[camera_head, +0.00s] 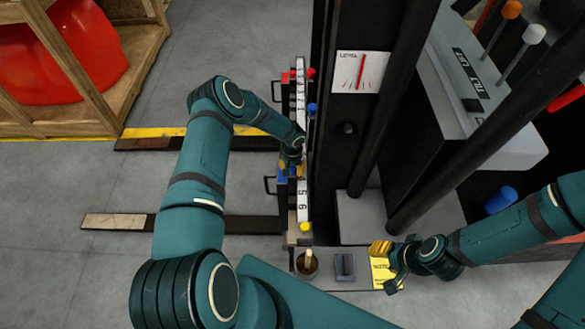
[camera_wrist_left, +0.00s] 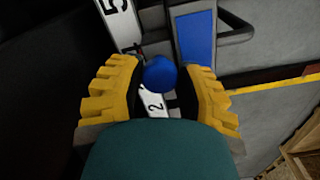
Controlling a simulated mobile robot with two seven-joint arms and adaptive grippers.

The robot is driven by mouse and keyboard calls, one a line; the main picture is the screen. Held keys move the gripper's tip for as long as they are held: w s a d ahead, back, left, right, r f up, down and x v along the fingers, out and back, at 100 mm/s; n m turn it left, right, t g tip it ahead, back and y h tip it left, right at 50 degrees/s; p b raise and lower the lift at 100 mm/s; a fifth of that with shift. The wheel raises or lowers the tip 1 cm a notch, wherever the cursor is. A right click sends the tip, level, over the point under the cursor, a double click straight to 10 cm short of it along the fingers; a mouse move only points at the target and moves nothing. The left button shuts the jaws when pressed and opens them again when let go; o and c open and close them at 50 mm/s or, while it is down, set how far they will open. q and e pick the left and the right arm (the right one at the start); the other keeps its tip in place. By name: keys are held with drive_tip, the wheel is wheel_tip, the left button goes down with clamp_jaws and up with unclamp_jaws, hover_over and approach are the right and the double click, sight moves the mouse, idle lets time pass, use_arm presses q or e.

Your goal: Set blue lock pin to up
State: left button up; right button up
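A blue round knob (camera_wrist_left: 160,73), which looks like the blue lock pin, shows between the fingers of my left gripper (camera_wrist_left: 160,92) in the left wrist view. My right gripper (camera_head: 386,267) appears open and empty at the lower right.
A red knob (camera_head: 311,73) and a yellow knob (camera_head: 305,227) sit along the strip. Black handles stick out left of it. A blue plate (camera_wrist_left: 195,38) lies behind the knob. A dark post and a lever sign (camera_head: 361,71) stand to the right.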

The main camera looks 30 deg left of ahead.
use_arm(q)
clamp_jaws()
wheel_tip(320, 180, up, 4)
drive_tip(key=shift+f+p, duration=0.2)
drive_tip(key=shift+p, duration=0.4)
drive_tip(key=shift+f, duration=0.1)
drive_tip(key=o, duration=0.8)
unclamp_jaws()
drive_tip(key=shift+c, duration=0.2)
